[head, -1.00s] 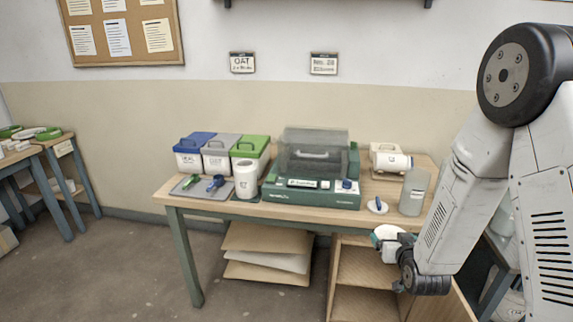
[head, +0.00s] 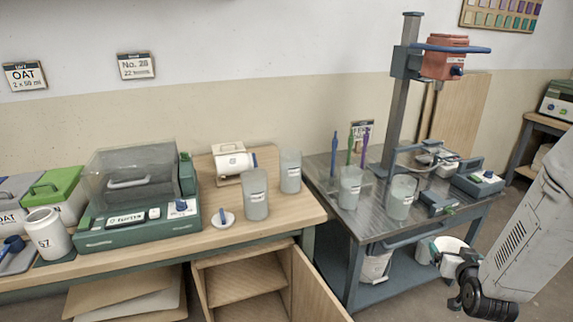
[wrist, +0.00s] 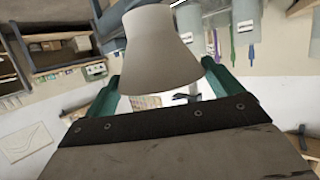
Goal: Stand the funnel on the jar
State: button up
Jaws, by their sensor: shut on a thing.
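My gripper (head: 440,252) is at the lower right of the head view, low in front of the steel-topped table. Its green fingers also show in the wrist view (wrist: 167,78). They are shut on a pale funnel (wrist: 158,45), narrow toward the top of that picture and flaring toward the bottom. The funnel (head: 453,243) is small and partly hidden in the head view. A white jar (head: 48,236) marked 57 stands upright on the wooden table at far left, well away from my gripper. Another white jar (head: 235,163) lies on its side on a wooden stand.
A small saucer (head: 222,219) lies near the front. An open cabinet door (head: 315,290) juts out below.

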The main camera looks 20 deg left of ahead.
aim_at(38, 215)
jog(key=k, duration=0.5)
jog(key=u, duration=1.25)
jog(key=i, duration=0.2)
jog(key=u, duration=0.05)
